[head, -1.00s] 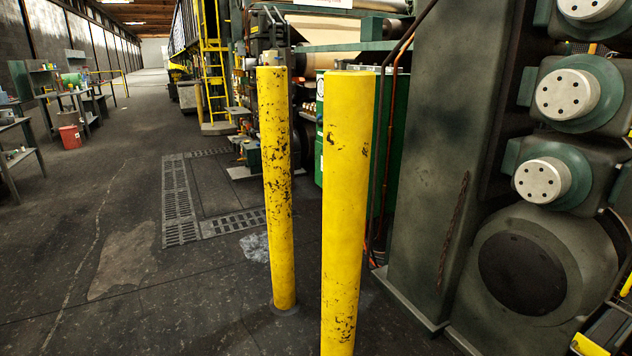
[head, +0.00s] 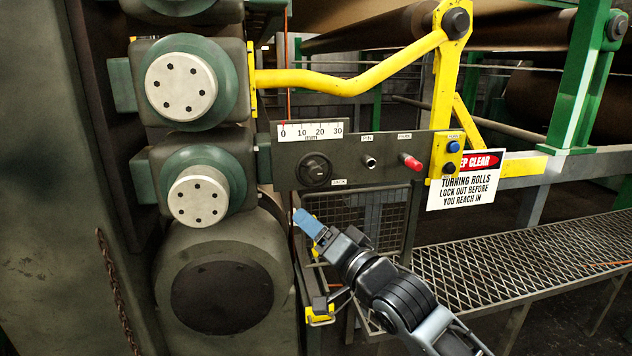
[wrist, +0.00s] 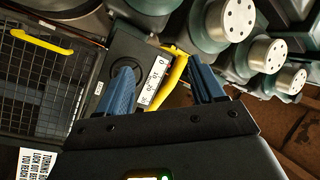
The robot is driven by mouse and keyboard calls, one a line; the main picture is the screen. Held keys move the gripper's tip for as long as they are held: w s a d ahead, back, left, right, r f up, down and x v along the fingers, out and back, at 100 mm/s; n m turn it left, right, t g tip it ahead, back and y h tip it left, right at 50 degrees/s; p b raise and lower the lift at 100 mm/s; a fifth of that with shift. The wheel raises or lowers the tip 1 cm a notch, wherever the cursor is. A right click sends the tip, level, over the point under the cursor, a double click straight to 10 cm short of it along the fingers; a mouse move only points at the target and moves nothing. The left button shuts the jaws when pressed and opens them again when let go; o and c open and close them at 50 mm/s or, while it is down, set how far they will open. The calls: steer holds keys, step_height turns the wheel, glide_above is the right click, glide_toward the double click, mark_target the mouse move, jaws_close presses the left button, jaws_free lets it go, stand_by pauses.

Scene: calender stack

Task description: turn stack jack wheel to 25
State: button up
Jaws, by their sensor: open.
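The jack wheel (head: 314,170) is a small round black knob on a dark panel (head: 386,150) in the head view, with a small JACK label beside it. Above it is a white scale (head: 311,131) marked 0 to 30 mm; a red mark stands at about 0. My gripper (head: 303,221) is below the wheel, apart from it, with blue fingers pointing up and left. In the wrist view my gripper (wrist: 165,85) has its two blue fingers spread wide with nothing between them. The scale (wrist: 155,82) shows between the fingers, and the left finger covers part of the panel.
Green roll housings with pale bolted caps (head: 181,86) stand left of the panel. A yellow bent bar (head: 345,83) runs above it. Right are a red knob (head: 411,161), a warning sign (head: 466,181) and a mesh walkway (head: 520,250). A wire guard (head: 365,225) is behind my gripper.

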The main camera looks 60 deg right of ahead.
steer(key=w+d+r+m+g+h, duration=0.2)
steer(key=w+d+r+m+h, duration=0.2)
steer(key=d+m, duration=0.45)
steer(key=m+g+h+b, duration=0.2)
steer(key=m+g, duration=0.2)
steer(key=m, duration=1)
glide_toward(315, 173)
steer(key=shift+p+x, duration=0.8)
steer(key=shift+x, duration=3.35)
steer(key=shift+y, duration=0.3)
steer(key=c, duration=1.1)
